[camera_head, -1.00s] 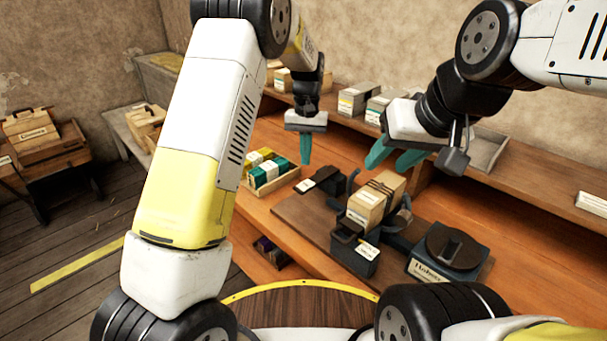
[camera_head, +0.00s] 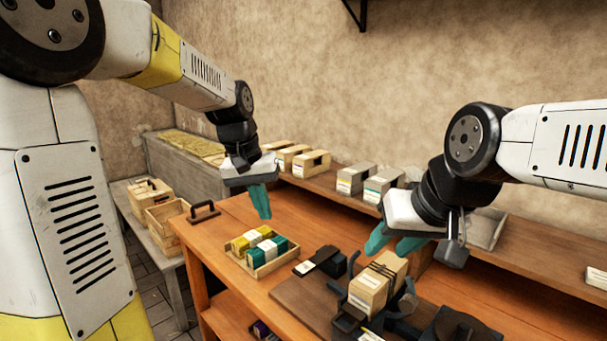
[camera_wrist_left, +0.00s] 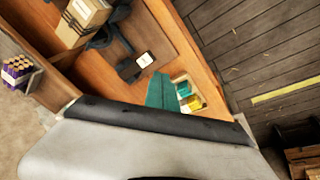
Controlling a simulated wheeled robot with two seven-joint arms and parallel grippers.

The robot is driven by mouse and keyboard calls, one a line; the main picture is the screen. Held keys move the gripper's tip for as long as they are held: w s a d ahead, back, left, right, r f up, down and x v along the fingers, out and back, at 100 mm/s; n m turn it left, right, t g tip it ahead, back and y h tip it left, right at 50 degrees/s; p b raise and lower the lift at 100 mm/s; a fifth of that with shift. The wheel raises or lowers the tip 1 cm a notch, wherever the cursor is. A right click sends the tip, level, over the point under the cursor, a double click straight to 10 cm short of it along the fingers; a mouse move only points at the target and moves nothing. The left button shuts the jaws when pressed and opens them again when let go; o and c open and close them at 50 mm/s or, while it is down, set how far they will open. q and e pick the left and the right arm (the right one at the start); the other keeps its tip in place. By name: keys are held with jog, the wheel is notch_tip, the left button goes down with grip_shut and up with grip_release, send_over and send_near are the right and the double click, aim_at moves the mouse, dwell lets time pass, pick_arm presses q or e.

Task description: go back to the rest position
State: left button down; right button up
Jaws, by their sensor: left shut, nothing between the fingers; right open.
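My left gripper (camera_head: 260,200) is shut and empty. In the head view it hangs with its teal fingers down above the left part of the orange workbench (camera_head: 222,228), behind the tray of small boxes. Its teal fingers also show in the left wrist view (camera_wrist_left: 162,93). My right gripper (camera_head: 393,243) is open and empty, with its teal fingers apart. It is above and behind the press, close over the cardboard-coloured box (camera_head: 372,288) that sits in it; I cannot tell the exact gap. Both arms are raised over the bench.
A back shelf (camera_head: 325,183) carries several cartons. Wooden crates (camera_head: 168,215) stand on a side bench at left.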

pick_arm(q)
jog(key=s+a+r+t, duration=0.1)
jog(key=s+a+t, duration=0.1)
jog(key=s, duration=0.6)
jog(key=s+a+r+t, duration=0.1)
jog(key=s+a+t, duration=0.1)
jog(key=s, duration=0.7)
jog(key=shift+s+a+r, duration=0.2)
jog(key=shift+s+a, duration=0.1)
jog(key=shift+a, duration=0.35)
pick_arm(e)
jog(key=shift+c, duration=0.4)
